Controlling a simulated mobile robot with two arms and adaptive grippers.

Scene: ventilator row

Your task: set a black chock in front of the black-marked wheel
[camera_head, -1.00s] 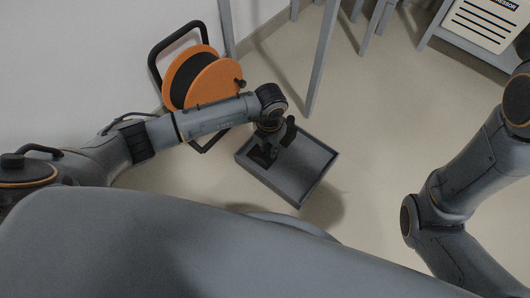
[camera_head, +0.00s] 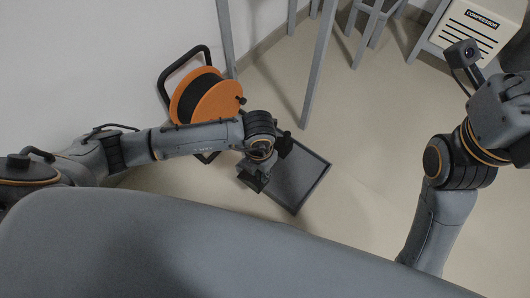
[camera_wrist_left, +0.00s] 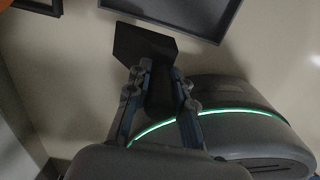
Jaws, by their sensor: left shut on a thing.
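My left gripper (camera_wrist_left: 160,85) is shut on a black chock (camera_wrist_left: 146,45) in the left wrist view. The chock is a dark, flat-faced block held at the fingertips, over the pale floor and just outside the grey tray (camera_wrist_left: 205,37). In the head view my left gripper (camera_head: 256,168) is at the left side of the tray (camera_head: 300,176), partly covered by its own wrist. The chock there is dark and hard to separate from the fingers. My right arm is at the right, but its fingers are out of frame. No black-marked wheel is visible.
An orange cable reel (camera_head: 207,98) with a black frame stands by the wall, close to my left forearm. Grey table legs (camera_head: 318,70) rise behind the tray. A compressor (camera_head: 478,28) stands at the back right. The floor right of the tray is clear.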

